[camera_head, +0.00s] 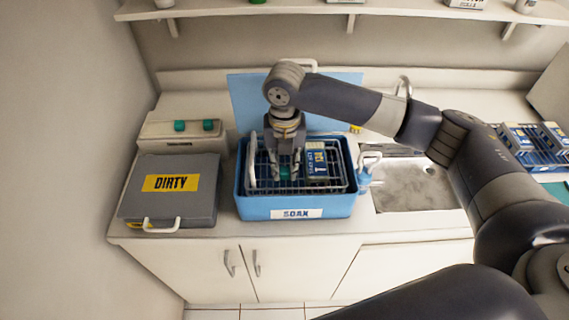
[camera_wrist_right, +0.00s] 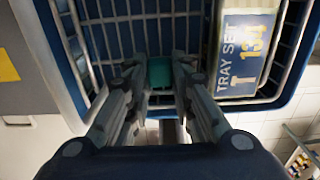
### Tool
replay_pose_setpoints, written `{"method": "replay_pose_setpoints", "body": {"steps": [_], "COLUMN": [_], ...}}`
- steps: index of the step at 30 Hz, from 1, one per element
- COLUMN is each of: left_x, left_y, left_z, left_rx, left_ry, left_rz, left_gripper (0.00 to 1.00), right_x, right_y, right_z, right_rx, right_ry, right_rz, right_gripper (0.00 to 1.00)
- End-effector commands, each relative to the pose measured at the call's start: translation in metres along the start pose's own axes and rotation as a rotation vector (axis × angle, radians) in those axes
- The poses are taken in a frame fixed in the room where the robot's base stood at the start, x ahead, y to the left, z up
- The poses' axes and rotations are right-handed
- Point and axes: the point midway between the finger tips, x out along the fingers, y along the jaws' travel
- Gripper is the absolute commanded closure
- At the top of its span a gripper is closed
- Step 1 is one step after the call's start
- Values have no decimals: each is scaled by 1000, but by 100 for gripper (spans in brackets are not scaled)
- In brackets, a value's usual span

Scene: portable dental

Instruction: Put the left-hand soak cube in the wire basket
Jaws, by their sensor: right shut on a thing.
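The wire basket (camera_head: 262,183) sits inside the blue soak tub (camera_head: 262,207), which has a white "SOAK" label; the basket's wires also show in the right wrist view (camera_wrist_right: 110,35). A green-teal cube (camera_wrist_right: 160,73) is between the fingers of my right gripper (camera_wrist_right: 158,80), which is shut on it. In the head view the right gripper (camera_head: 285,170) points down over the left-middle of the basket, and the cube (camera_head: 285,174) is partly hidden by the fingers. I cannot tell if the cube touches the basket floor. My left gripper is not in view.
A "TRAY SET" box (camera_head: 316,160) lies in the basket's right part.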

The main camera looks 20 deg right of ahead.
Motion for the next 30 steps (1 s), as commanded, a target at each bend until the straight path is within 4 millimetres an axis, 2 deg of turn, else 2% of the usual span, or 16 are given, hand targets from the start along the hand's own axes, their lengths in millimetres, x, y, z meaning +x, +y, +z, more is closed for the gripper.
{"method": "replay_pose_setpoints", "body": {"steps": [1,4,14,15,17,26,30], "left_x": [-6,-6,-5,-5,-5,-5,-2], "left_y": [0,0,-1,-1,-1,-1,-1], "left_z": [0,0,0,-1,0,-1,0], "left_rx": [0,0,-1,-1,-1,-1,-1], "left_ry": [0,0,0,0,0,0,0], "left_rz": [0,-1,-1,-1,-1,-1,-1], "left_gripper": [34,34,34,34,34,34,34], "right_x": [3,9,13,13,13,12,5], "right_y": [0,0,1,1,1,1,1], "right_z": [0,0,0,0,0,0,1], "right_rx": [1,1,1,1,1,1,1], "right_ry": [0,-1,-1,-1,-1,-2,-4], "right_rz": [-1,1,1,1,1,1,2], "right_gripper": [91,91,91,71,58,58,58]}}
